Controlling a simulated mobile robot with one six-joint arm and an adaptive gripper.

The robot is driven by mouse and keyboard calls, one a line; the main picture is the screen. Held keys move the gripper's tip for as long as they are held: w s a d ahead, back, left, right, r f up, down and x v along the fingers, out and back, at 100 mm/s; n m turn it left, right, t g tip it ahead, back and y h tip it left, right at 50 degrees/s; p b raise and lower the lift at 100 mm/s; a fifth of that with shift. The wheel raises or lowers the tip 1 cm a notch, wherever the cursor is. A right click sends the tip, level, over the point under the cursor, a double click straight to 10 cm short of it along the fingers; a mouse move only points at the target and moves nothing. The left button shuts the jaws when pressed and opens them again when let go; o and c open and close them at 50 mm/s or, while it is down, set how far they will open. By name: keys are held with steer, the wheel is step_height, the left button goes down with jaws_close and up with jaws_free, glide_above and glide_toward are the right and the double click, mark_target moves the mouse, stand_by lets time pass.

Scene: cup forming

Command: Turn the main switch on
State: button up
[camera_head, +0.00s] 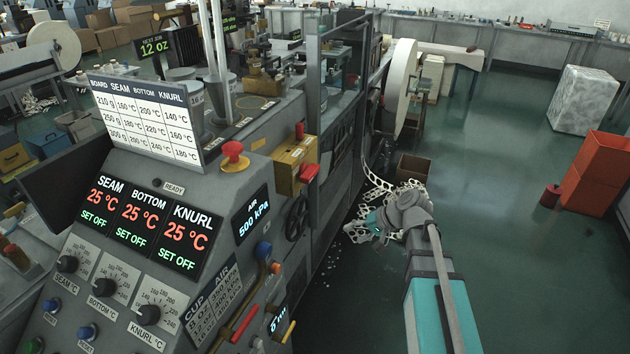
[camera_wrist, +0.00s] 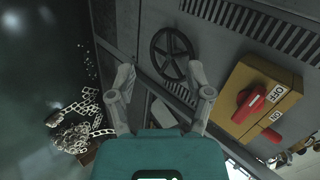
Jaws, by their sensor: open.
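The main switch is a yellow box (camera_head: 286,171) on the machine's right side, with a red handle (camera_head: 309,173). In the wrist view the yellow box (camera_wrist: 240,78) is at the right, and its red handle (camera_wrist: 250,103) sits across its face beside ON and OFF labels. Which label the handle points to is not clear. My gripper (camera_head: 372,229) is open and empty, to the right of and below the box in the head view. In the wrist view my gripper's fingers (camera_wrist: 160,75) are spread apart, left of the switch and not touching it.
A red mushroom button (camera_head: 233,151) and a control panel showing 25 °C are at left. Tangled perforated scrap (camera_wrist: 75,128) lies on the floor. Open green floor (camera_head: 490,180) is at right.

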steer(key=w+a+r+m+t+y+b, duration=0.1)
steer(key=w+a+r+y+b, duration=0.1)
steer(key=w+r+y, duration=0.3)
steer(key=m+t+y+b, duration=0.1)
steer(key=t+y+b, duration=0.1)
steer(key=t, duration=0.1)
glide_toward(315, 175)
steer(key=s+d+f, duration=0.2)
steer(key=shift+w+d+r+m+y, duration=0.4)
steer(key=shift+w+r+y, duration=0.15)
steer(key=shift+r, duration=0.1)
steer(key=shift+a, duration=0.2)
steer(key=shift+x, duration=6.85)
steer(key=shift+d, duration=0.1)
jaws_close()
steer(key=shift+w+d+f, duration=0.1)
steer(key=shift+d, duration=0.35)
steer(key=shift+a, duration=0.4)
